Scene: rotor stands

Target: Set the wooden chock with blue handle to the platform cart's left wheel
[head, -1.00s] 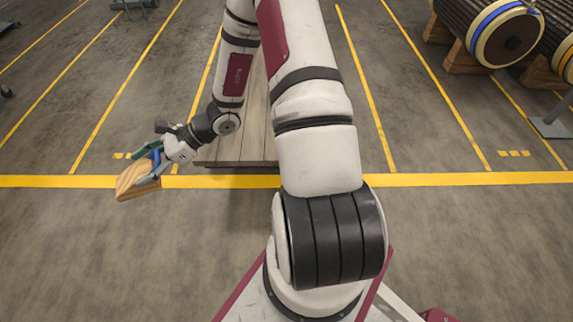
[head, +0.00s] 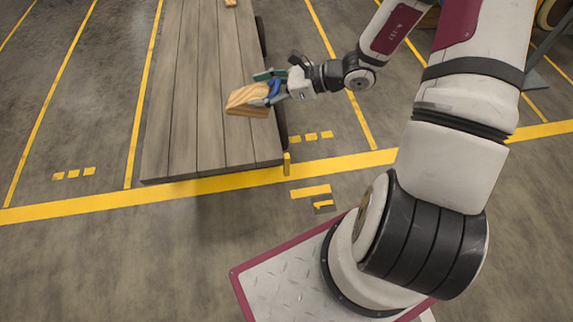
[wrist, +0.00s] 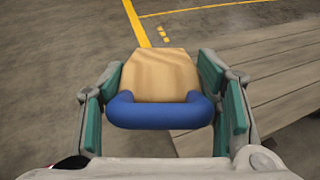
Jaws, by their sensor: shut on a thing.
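My gripper (head: 274,88) is shut on the blue handle of the wooden chock (head: 246,99). In the wrist view the chock (wrist: 160,70) points away from me, with its blue handle (wrist: 160,112) between the teal finger pads. The platform cart (head: 195,110) has a long grey plank deck at the left of the head view. In that view the chock overlaps the deck's right edge; its height above the deck is hard to tell. Dark wheel-like parts (head: 282,126) show along the deck's right side. No wheel shows on its left side.
A small wooden piece (head: 230,3) shows at the top edge, over the deck. A yellow floor line (head: 90,208) crosses at the cart's near end, by a small yellow post (head: 287,163). The floor (head: 110,265) in front is clear.

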